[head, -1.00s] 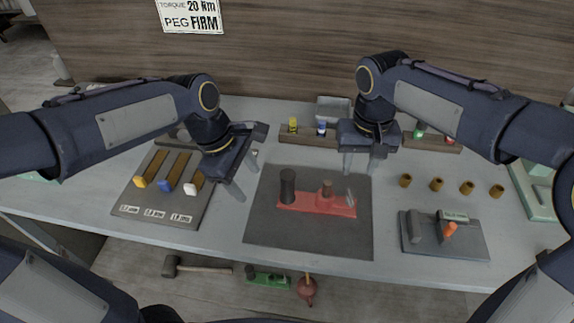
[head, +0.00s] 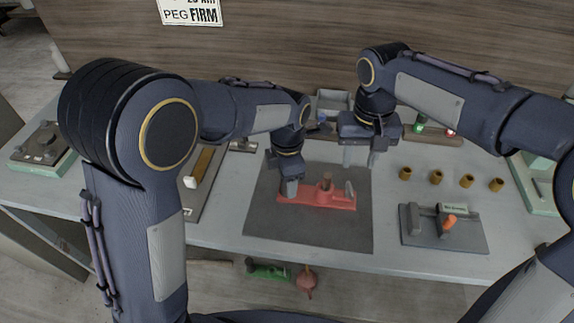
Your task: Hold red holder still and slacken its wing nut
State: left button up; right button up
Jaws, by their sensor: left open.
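The red holder (head: 325,202) lies on a dark grey mat (head: 300,228) at the middle of the bench. A brownish upright part (head: 327,181) stands at its middle, and a small grey metal piece (head: 350,190) stands near its right end. I cannot tell which part is the wing nut. My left gripper (head: 289,191) is open, pointing down at the holder's left end. It hides the black post there, and I cannot tell whether it touches it. My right gripper (head: 362,158) is open and empty, above the back right of the mat, apart from the holder.
Several brown cylinders (head: 436,178) stand in a row on the right. A dark board (head: 470,235) with a grey block and an orange part (head: 449,221) lies at front right. My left arm covers much of the left bench. A rack with bottles stands behind the grippers.

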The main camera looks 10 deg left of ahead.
aim_at(351, 188)
pick_arm(q)
jog(key=shift+f, duration=0.8)
grip_shut()
pick_arm(e)
jog(key=shift+c, duration=0.7)
jog(key=shift+n, duration=0.7)
notch_tip(351, 188, down, 10)
jog(key=shift+r, duration=0.1)
grip_shut()
